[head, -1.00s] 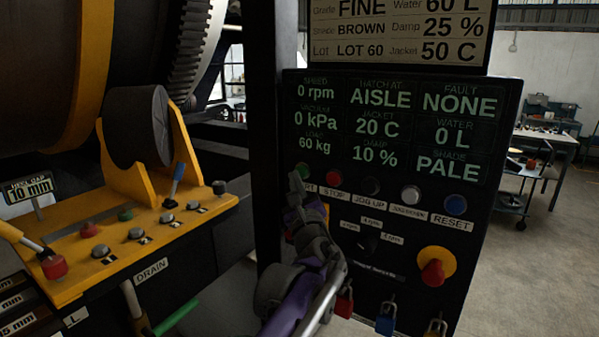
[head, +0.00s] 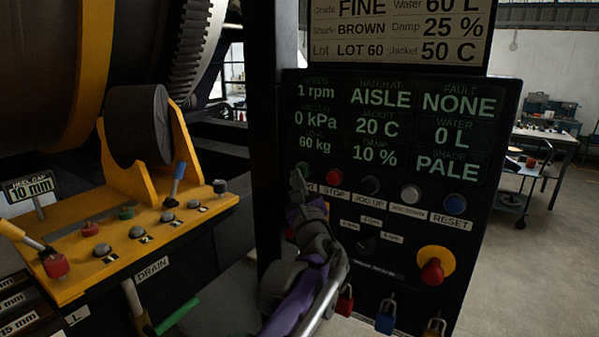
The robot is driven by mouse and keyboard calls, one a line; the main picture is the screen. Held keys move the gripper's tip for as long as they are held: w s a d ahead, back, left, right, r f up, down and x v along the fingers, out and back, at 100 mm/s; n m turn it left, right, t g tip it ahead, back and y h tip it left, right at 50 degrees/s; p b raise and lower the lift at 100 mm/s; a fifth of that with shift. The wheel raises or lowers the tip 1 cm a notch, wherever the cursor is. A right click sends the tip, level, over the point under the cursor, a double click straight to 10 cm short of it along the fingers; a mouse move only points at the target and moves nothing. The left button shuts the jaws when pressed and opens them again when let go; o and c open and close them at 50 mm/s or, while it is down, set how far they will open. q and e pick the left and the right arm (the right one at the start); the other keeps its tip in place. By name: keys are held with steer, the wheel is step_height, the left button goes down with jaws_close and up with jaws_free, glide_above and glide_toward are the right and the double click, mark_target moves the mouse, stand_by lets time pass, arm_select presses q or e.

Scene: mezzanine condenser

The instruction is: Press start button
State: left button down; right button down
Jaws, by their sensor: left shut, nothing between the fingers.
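The green start button (head: 304,170) is at the left end of the button row on the black control panel (head: 400,208). Only its upper part shows, and its label is partly covered. My left gripper (head: 297,179) is shut and empty, its fingertips at the lower left edge of the button. I cannot tell whether they touch it. The panel's display (head: 400,125) reads 1 rpm, 0 kPa, 60 kg, hatch at AISLE, fault NONE. My right gripper is not in view.
A red stop button (head: 333,176) is just right of the start button, then dark, grey and blue (head: 455,204) buttons. A red emergency knob (head: 432,270) and padlocks (head: 386,318) are lower. A yellow console (head: 130,235) with levers is at left.

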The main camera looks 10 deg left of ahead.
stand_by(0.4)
arm_select(q)
steer(key=shift+s+a, duration=0.25)
steer(key=shift+s, duration=0.55)
steer(key=s, duration=0.1)
steer(key=s+a, duration=0.1)
steer(key=s, duration=0.2)
steer(key=shift+s+a+p, duration=0.35)
steer(key=shift+a, duration=0.05)
